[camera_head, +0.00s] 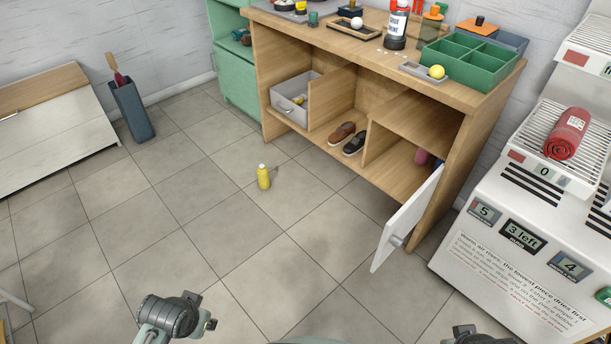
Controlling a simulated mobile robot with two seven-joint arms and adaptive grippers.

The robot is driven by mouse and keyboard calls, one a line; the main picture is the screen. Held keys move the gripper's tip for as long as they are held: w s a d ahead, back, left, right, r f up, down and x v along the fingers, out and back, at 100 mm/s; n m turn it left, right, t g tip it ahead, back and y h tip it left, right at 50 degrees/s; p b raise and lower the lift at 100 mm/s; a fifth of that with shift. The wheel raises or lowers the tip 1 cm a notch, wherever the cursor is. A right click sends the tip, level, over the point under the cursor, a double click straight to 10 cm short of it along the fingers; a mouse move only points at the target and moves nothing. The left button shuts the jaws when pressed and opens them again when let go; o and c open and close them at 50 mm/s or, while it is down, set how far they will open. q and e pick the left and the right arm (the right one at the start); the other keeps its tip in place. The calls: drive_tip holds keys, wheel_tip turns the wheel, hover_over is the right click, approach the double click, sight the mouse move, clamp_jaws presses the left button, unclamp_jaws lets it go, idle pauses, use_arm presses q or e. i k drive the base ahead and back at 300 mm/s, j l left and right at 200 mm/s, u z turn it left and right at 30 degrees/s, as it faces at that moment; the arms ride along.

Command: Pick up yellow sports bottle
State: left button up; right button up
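The yellow sports bottle (264,178) stands upright on the tiled floor, with a pale cap on top. It is in front of the wooden workbench, near the middle of the head view. My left gripper (205,312) is at the bottom left, well short of the bottle and apart from it. It looks empty, but its fingers are too small and turned to tell their opening. My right gripper (470,332) only just shows at the bottom edge, and most of it is hidden.
The wooden workbench (262,85) has shoes and a grey bin (293,108) inside. Its white door (405,230) hangs open to the right of the bottle. A white stand (470,240) fills the right side. A dark blue holder (131,110) stands left. The floor around the bottle is clear.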

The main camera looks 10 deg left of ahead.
sight(263, 181)
drive_tip(key=i+j+z, duration=0.15)
drive_tip(key=j+z, duration=0.15)
drive_tip(key=i+j+z, duration=0.1)
drive_tip(key=j+z, duration=0.2)
drive_tip(key=i+j+z, duration=0.1)
drive_tip(key=j+z, duration=0.2)
drive_tip(key=i+j+z, duration=0.15)
drive_tip(key=j, duration=0.45)
drive_tip(key=j+z, duration=0.15)
drive_tip(key=j, duration=0.4)
